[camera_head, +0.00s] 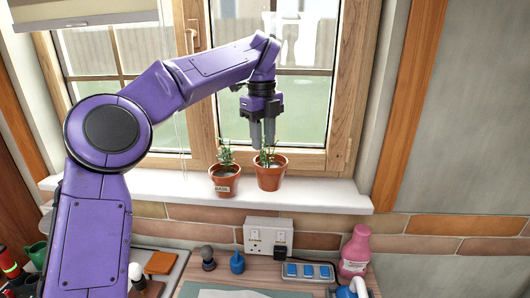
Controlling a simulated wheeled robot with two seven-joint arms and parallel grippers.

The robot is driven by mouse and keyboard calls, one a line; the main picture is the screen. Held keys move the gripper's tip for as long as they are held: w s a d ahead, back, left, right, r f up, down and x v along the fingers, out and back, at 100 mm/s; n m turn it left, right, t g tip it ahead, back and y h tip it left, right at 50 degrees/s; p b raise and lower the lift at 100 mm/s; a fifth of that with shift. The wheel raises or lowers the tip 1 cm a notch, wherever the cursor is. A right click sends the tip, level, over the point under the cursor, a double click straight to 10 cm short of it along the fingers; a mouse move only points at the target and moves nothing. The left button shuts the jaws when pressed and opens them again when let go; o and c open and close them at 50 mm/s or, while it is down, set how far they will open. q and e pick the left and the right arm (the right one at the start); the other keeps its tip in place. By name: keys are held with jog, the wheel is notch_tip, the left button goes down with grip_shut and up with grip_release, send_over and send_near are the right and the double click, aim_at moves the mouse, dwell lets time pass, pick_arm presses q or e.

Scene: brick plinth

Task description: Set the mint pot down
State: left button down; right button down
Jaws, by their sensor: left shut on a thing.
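My left gripper (263,146) comes down from above in front of the window. It is shut on the right-hand terracotta pot, the mint pot (270,178), at its far upper side. Green leaves partly hide the fingertips. The mint pot is upright over the white window sill (310,193); I cannot tell whether its base touches the sill. A second terracotta pot (225,183) with a small plant and a pale label stands close on its left. My right gripper is not in view.
The sill is clear right of the mint pot and left of the labelled pot. The window frame (342,110) rises behind.

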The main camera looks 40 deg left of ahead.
pick_arm(q)
jog(key=shift+w+a+f, duration=0.1)
jog(key=shift+w+f, duration=0.35)
jog(key=shift+f, duration=0.05)
notch_tip(320, 180, down, 4)
jog(key=b, duration=0.3)
jog(key=shift+w+r, duration=0.1)
jog(key=shift+w, duration=0.05)
jog(key=shift+r, duration=0.1)
jog(key=c, duration=0.8)
grip_release()
jog(key=r+p, duration=0.5)
jog(key=r, duration=0.7)
jog(key=shift+s+r, duration=0.1)
jog(key=shift+s, duration=0.1)
jog(key=shift+a, duration=0.1)
